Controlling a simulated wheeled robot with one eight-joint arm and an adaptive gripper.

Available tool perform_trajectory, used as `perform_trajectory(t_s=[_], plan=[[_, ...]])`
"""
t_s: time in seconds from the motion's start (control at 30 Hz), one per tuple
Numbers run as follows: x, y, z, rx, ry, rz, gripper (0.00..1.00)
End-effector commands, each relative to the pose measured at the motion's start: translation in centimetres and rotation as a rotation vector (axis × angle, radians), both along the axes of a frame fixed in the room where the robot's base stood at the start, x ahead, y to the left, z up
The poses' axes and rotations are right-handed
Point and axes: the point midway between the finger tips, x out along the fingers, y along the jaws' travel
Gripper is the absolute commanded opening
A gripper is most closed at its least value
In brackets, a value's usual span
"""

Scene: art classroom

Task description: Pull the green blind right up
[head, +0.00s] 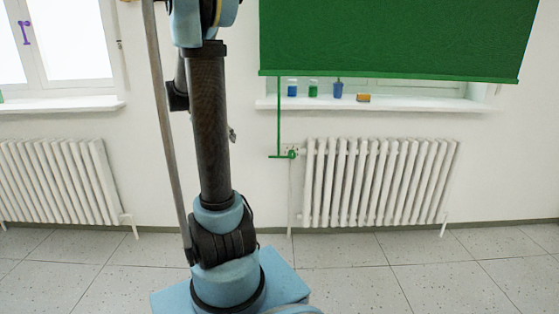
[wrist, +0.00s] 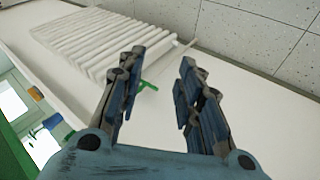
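The green blind (head: 390,38) hangs over the right window in the head view, its bottom edge a little above the sill. A thin green cord (head: 278,115) drops from its left end to a green crosspiece (head: 280,156) beside the radiator. In the wrist view a green piece (wrist: 148,85), seemingly that crosspiece, shows between my fingers, close to the left one. A part of the green blind (wrist: 14,152) shows at lower left there. My gripper (wrist: 160,62) is open, with nothing visibly held; contact with the green piece cannot be told. It is outside the head view.
A white radiator (head: 380,182) stands under the blind; another radiator (head: 62,180) is at left. The sill (head: 420,103) holds small jars (head: 313,89) and an orange block (head: 363,98). The tiled floor (head: 350,285) right of my base is clear.

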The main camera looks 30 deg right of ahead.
Motion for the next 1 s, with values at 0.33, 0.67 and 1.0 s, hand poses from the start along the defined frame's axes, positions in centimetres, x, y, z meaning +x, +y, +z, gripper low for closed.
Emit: perform_trajectory(t_s=[0.33, 0.67, 1.0], plan=[[8.1, -5.6, -0.8, -0.202, -0.046, -0.192, 0.33], [14.7, -10.4, -3.5, -0.407, -0.114, -0.360, 0.33], [19.9, -14.8, -8.3, -0.628, -0.206, -0.516, 0.33]])
